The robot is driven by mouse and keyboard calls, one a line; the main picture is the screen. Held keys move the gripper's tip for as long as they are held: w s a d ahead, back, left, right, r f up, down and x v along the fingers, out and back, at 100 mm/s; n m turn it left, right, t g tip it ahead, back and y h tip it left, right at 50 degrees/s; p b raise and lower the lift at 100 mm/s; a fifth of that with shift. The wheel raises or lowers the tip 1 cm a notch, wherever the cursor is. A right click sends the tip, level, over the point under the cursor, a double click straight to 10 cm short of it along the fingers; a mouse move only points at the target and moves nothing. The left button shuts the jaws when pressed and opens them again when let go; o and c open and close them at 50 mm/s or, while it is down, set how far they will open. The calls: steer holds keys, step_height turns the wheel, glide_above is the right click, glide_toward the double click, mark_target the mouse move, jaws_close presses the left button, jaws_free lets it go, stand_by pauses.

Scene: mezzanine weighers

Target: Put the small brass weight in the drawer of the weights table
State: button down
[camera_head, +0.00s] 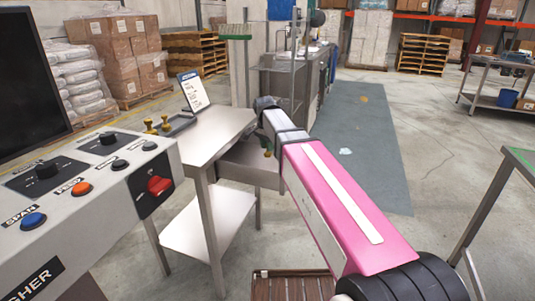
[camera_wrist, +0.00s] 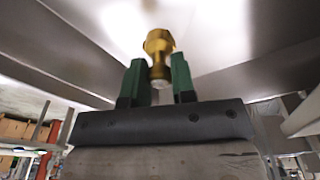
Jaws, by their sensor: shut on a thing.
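My gripper (camera_wrist: 158,82) is shut on a small brass weight (camera_wrist: 159,48), held between its green fingertips in the wrist view. In the head view my arm mostly hides the gripper; a green finger (camera_head: 268,143) shows beside my pink arm, at the drawer. The weights table (camera_head: 215,130) is a grey metal table with a lower shelf. Its drawer (camera_head: 248,170) sticks out on the right side, below the top. I cannot tell whether the weight touches the drawer. Other brass weights (camera_head: 165,123) stand on the table top.
A dark tray (camera_head: 182,124) and a propped sign (camera_head: 193,92) are on the table. A console (camera_head: 100,190) with coloured buttons stands close at left. A metal bench (camera_head: 500,215) edges in at right. Floor around the grey-blue mat (camera_head: 370,130) is open.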

mark_target(267, 153)
steer(key=shift+f, duration=1.85)
steer(key=shift+f, duration=0.1)
steer(key=c, duration=0.9)
jaws_free()
steer(key=shift+c, duration=0.2)
step_height(267, 153, up, 12)
steer(key=s+a, duration=0.1)
